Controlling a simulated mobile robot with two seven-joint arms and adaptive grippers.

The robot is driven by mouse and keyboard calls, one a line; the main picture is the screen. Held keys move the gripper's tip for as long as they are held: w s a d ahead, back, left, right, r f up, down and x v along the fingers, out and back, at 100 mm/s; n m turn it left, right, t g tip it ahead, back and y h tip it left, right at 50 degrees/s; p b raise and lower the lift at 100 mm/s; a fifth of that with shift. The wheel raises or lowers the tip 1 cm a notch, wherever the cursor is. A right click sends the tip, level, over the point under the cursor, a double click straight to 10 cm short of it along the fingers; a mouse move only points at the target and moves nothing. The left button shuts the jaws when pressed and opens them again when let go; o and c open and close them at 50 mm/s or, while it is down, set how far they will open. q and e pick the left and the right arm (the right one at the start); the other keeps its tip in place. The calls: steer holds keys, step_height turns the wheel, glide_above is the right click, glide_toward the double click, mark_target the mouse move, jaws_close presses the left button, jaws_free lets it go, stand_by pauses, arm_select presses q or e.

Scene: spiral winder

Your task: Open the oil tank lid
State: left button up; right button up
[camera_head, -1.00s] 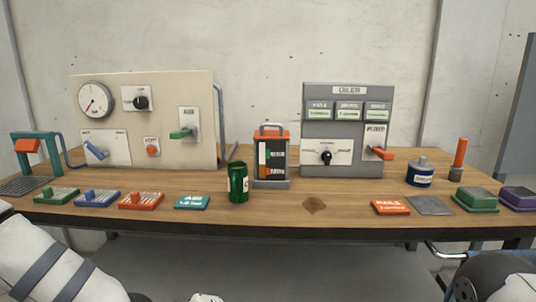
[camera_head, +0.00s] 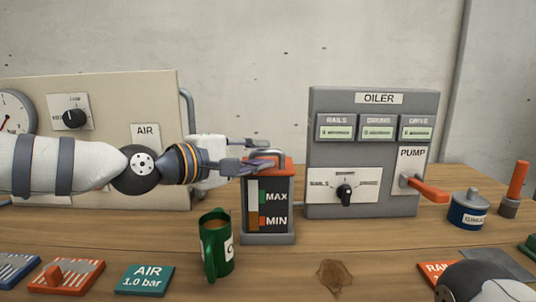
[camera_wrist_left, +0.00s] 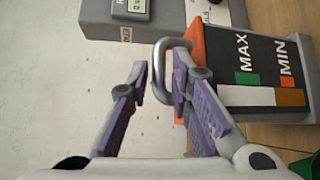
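The oil tank (camera_head: 269,215) stands on the table with a MAX/MIN gauge on its front. Its orange lid (camera_head: 288,165) sits on top, with a grey loop handle (camera_head: 272,153). My left gripper (camera_head: 262,152) reaches in from the left at handle height. In the left wrist view its purple-padded fingers (camera_wrist_left: 158,88) are open, with the handle's bar (camera_wrist_left: 160,62) between or just beyond the tips; contact cannot be told. The orange lid (camera_wrist_left: 196,60) also shows there, seated on the tank (camera_wrist_left: 262,97). My right gripper is not in view.
A green mug (camera_head: 216,245) stands close in front of the tank on the left. The oiler panel (camera_head: 400,155) with its red pump lever (camera_head: 428,190) is to the right. A brown stain (camera_head: 335,276) marks the table. The air panel (camera_head: 150,95) is behind my left arm.

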mark_target(263, 152)
arm_select(q)
steer(key=x, duration=0.3)
steer(key=shift+w+d, duration=0.1)
steer(key=shift+d, duration=0.05)
steer(key=shift+c, duration=0.4)
jaws_close()
steer(key=shift+w, duration=0.1)
